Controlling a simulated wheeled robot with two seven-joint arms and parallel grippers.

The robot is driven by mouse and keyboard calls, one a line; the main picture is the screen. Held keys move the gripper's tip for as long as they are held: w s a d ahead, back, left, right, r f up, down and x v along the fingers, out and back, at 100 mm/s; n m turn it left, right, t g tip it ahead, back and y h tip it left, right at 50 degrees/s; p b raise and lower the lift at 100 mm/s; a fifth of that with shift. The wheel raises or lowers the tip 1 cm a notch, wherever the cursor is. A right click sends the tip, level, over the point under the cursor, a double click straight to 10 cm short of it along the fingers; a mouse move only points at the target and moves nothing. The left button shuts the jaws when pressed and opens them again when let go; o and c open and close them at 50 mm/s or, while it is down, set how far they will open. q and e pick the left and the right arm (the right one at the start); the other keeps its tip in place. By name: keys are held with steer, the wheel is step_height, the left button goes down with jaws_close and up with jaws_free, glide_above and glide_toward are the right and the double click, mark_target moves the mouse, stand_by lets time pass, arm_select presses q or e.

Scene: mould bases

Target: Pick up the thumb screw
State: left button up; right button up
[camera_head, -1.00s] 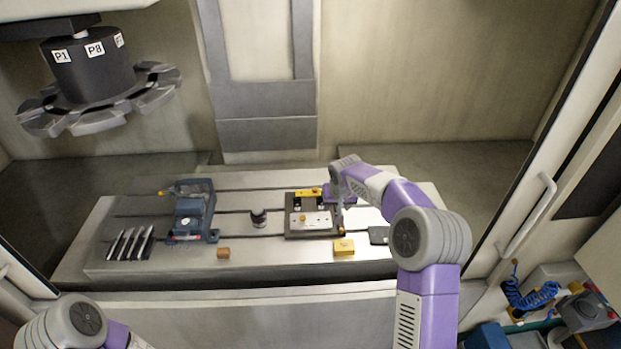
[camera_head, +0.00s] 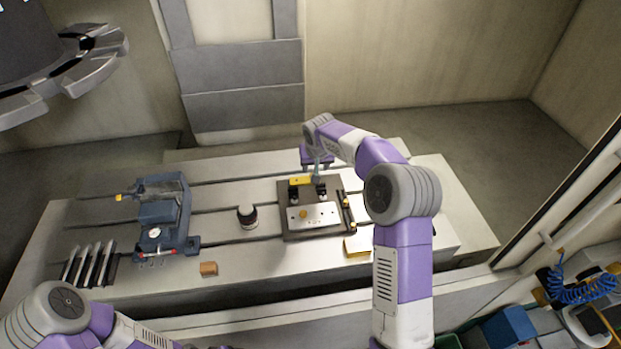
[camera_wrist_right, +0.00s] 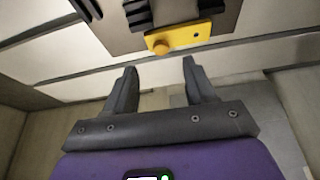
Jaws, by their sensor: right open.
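An orange round knob, which looks like the thumb screw (camera_wrist_right: 160,46), sits on a yellow bar (camera_wrist_right: 185,38) in the right wrist view. The yellow bar (camera_head: 300,181) lies at the back of the dark fixture base (camera_head: 284,228) in the head view; the knob is too small to tell there. My right gripper (camera_wrist_right: 160,66) is open and empty, its two fingers apart just short of the knob and not around it. In the head view my right gripper (camera_head: 318,168) is over the back of the fixture, partly hidden by its wrist. My left gripper is below the picture.
A metal plate (camera_head: 325,214) with a small brass knob lies on the fixture. A blue-grey vise (camera_head: 160,215), a dark round cylinder (camera_head: 247,216), a small brown block (camera_head: 208,268) and a yellow block (camera_head: 357,247) stand on the slotted table (camera_head: 110,210).

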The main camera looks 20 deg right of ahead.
steer(key=shift+w+d+f, duration=0.1)
steer(key=shift+d+f, duration=0.05)
steer(key=shift+f, duration=0.6)
steer(key=x, duration=0.5)
steer(key=shift+w, duration=0.15)
steer(key=shift+r, duration=0.1)
jaws_close()
